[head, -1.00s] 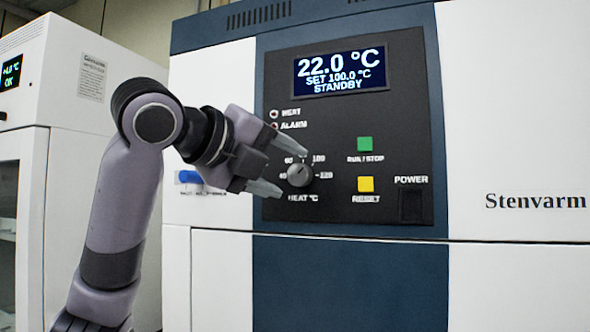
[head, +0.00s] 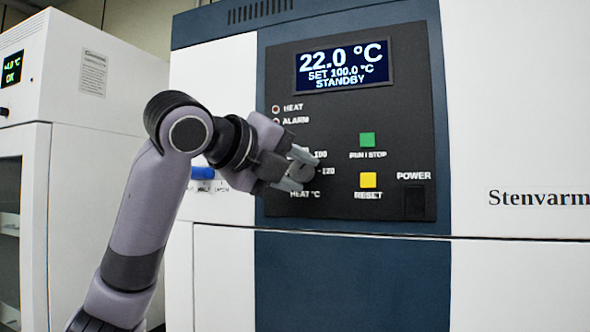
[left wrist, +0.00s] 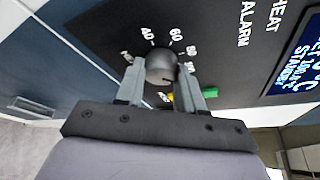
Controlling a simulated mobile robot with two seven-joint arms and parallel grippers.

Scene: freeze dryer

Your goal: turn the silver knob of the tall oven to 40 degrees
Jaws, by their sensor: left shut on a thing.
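The silver knob (head: 307,174) sits low on the dark control panel of the tall oven (head: 350,265), inside a ring of temperature numbers. My left gripper (head: 303,172) reaches in from the left and is shut on the knob, one finger on each side. In the left wrist view the knob (left wrist: 161,65) shows between the two fingers (left wrist: 159,75), with 40, 60 and 80 marked around it. In the head view the gripper hides the left part of the dial. I cannot read the pointer surely. The display (head: 343,66) reads 22.0 °C, SET 100.0 °C, STANDBY. My right gripper is not in view.
A green RUN/STOP button (head: 367,139), a yellow RESET button (head: 368,180) and a POWER switch (head: 414,202) are right of the knob. A blue handle (head: 202,172) is left of the panel. Another white cabinet (head: 85,190) stands at the left.

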